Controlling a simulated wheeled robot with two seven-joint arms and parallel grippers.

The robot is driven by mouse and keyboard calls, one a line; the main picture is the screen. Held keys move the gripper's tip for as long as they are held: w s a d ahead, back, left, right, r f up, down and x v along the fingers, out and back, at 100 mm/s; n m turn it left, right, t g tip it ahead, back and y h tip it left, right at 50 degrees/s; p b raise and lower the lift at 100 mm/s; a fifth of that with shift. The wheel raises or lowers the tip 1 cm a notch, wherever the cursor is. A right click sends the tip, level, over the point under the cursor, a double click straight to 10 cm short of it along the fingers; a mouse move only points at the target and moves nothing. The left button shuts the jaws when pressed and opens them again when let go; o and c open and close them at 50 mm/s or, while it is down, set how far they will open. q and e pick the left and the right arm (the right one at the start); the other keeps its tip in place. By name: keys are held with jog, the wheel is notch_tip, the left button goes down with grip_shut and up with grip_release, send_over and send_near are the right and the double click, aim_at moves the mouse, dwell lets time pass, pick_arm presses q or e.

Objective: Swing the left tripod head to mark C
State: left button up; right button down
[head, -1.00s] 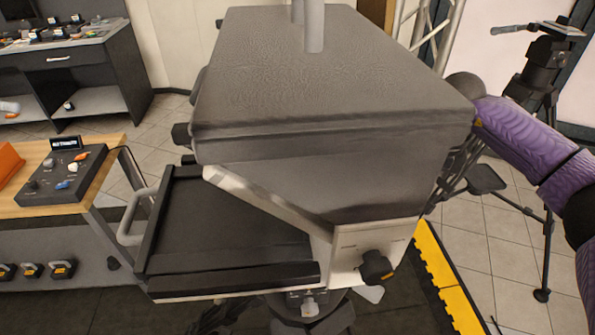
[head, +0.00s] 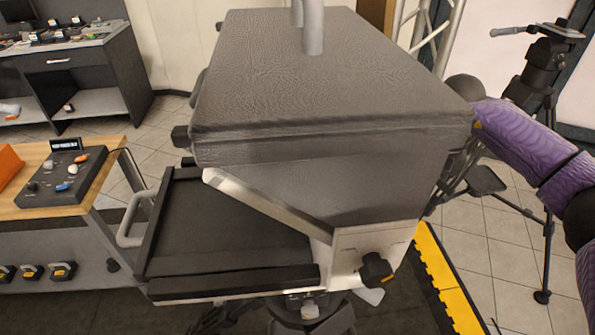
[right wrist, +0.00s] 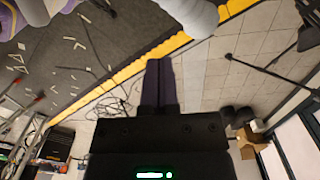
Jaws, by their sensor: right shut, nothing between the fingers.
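A large grey hooded rig (head: 330,110) fills the middle of the head view. A black tray (head: 225,235) and a pale side bracket with a black knob (head: 376,268) are below its hood. The top of a tripod head (head: 308,305) shows under the rig, mostly hidden. A second tripod head (head: 545,50) with a pan handle stands at the far right. I see no mark C. My right gripper (right wrist: 160,65) is shut and empty in the right wrist view, pointing over floor. In the head view my purple right arm reaches behind the hood, its gripper hidden. My left gripper is out of view.
A wooden-topped cart (head: 95,190) with a control box (head: 65,175) stands at the left. A dark desk (head: 75,80) is behind it. Yellow mat edging (head: 440,270) runs at the lower right. Cables (right wrist: 100,95) lie on the floor in the right wrist view.

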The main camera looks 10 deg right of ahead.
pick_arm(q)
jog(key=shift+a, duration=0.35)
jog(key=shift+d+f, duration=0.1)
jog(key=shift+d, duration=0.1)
pick_arm(e)
jog(key=shift+f, duration=0.15)
pick_arm(q)
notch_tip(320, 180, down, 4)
jog(key=b, duration=0.3)
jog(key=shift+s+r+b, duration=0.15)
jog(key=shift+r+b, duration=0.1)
jog(key=shift+b, duration=0.1)
pick_arm(e)
notch_tip(320, 180, down, 6)
jog(key=shift+r, duration=0.1)
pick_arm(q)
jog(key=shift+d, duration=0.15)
